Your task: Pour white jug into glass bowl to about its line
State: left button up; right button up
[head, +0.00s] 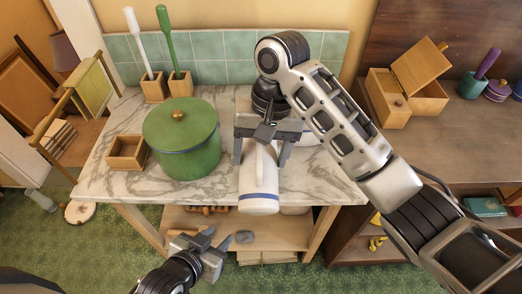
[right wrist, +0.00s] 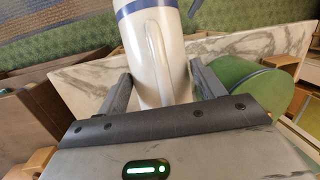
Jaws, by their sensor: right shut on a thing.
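The white jug (head: 259,182) with a blue band is held by my right gripper (head: 266,140) near the front edge of the marble counter. In the head view its banded end points down towards the front. The jug (right wrist: 160,60) also shows in the right wrist view, between the two fingers, with its handle facing the camera. My left gripper (head: 216,243) is open and empty, low in front of the counter. I cannot make out the glass bowl; a pale rounded shape (head: 286,152) is partly hidden behind my right gripper.
A large green lidded pot (head: 184,150) stands left of the jug on the marble counter (head: 95,178). A wooden box (head: 127,152) and two brushes in holders (head: 180,84) are further left and back. An open wooden box (head: 392,100) sits on the brown cabinet at right.

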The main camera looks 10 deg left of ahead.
jog(key=shift+s+t, duration=0.15)
jog(key=shift+t, duration=0.15)
dwell(1.2)
jog(key=shift+s+d+t, duration=0.1)
jog(key=shift+s+t, duration=0.1)
jog(key=shift+t, duration=0.3)
jog(key=shift+s+f+t+y, duration=0.15)
jog(key=shift+s+t+y, duration=0.15)
jog(key=shift+t, duration=0.4)
jog(key=shift+s+d+t, duration=0.1)
jog(key=shift+s+t, duration=0.1)
jog(key=shift+t, duration=0.7)
jog(key=shift+s+t+y, duration=0.2)
jog(key=shift+t+y, duration=0.2)
jog(key=shift+t, duration=0.1)
jog(key=shift+s+d+n+t+b, duration=0.25)
jog(key=shift+s+n+t+b, duration=0.1)
jog(key=shift+t, duration=0.65)
jog(key=shift+r, duration=0.2)
